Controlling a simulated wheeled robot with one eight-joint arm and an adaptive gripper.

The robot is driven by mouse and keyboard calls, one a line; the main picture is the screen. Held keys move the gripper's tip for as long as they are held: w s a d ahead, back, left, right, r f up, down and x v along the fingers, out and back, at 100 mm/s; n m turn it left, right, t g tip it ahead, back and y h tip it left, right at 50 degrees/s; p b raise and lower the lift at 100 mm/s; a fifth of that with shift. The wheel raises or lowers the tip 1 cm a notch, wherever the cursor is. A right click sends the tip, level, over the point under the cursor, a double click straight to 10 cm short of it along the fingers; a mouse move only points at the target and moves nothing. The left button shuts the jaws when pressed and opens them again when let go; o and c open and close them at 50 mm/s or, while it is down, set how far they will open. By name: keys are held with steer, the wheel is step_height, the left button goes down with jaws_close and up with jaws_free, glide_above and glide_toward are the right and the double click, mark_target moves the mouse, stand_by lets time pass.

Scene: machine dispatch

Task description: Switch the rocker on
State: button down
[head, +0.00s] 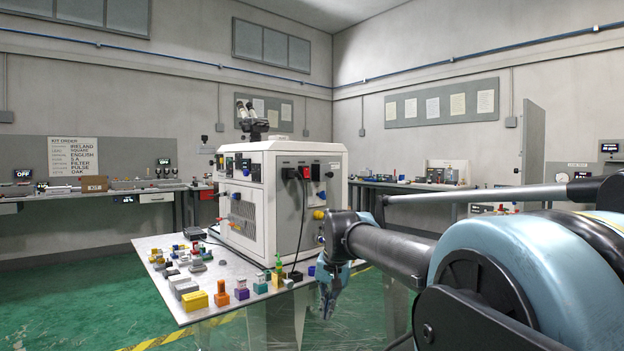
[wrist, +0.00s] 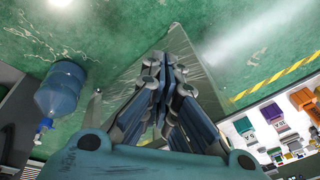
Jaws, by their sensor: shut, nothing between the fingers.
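A white machine cabinet (head: 270,200) stands on the bench. Its near right face carries a black plug with a cable (head: 290,173), a red part (head: 306,172) and a black part (head: 316,173) in a row near the top. One of these may be the rocker, but they are too small to tell which, or whether it is on. My gripper (head: 327,304) hangs low, in front and right of the cabinet, apart from it, pointing down. In the wrist view the fingers (wrist: 161,62) are shut together with nothing between them, above the green floor. The cabinet's panel does not show there.
The bench top (head: 165,243) holds several coloured blocks and small parts along its front, with a yellow block (head: 196,300) at the near edge. These blocks also appear at the right of the wrist view. Workbenches line the walls. Green floor (head: 85,300) is open at left.

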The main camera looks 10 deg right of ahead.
mark_target(307, 173)
steer(key=w+d+r+m+t+y, duration=0.1)
steer(key=w+d+r+m, duration=0.2)
steer(key=w+r+m, duration=0.5)
steer(key=w+d+r+m+t+y, duration=0.1)
steer(key=w+d+r+m, duration=0.2)
steer(key=w+r+m, duration=0.6)
steer(key=w+d+r+m+t, duration=0.1)
steer(key=w+d+r+m, duration=0.2)
steer(key=w+r+m, duration=0.5)
steer(key=w+r, duration=0.5)
steer(key=r, duration=0.3)
steer(key=w+r, duration=0.5)
steer(key=r, duration=0.3)
steer(key=shift+w+r+t+y, duration=0.15)
steer(key=shift+w+t+y, duration=0.2)
steer(key=shift+t+y, duration=0.05)
steer(key=w+a+r+x, duration=0.1)
steer(key=w+x, duration=0.1)
steer(key=x, duration=1)
steer(key=shift+w+a, duration=0.15)
steer(key=shift+a, duration=0.1)
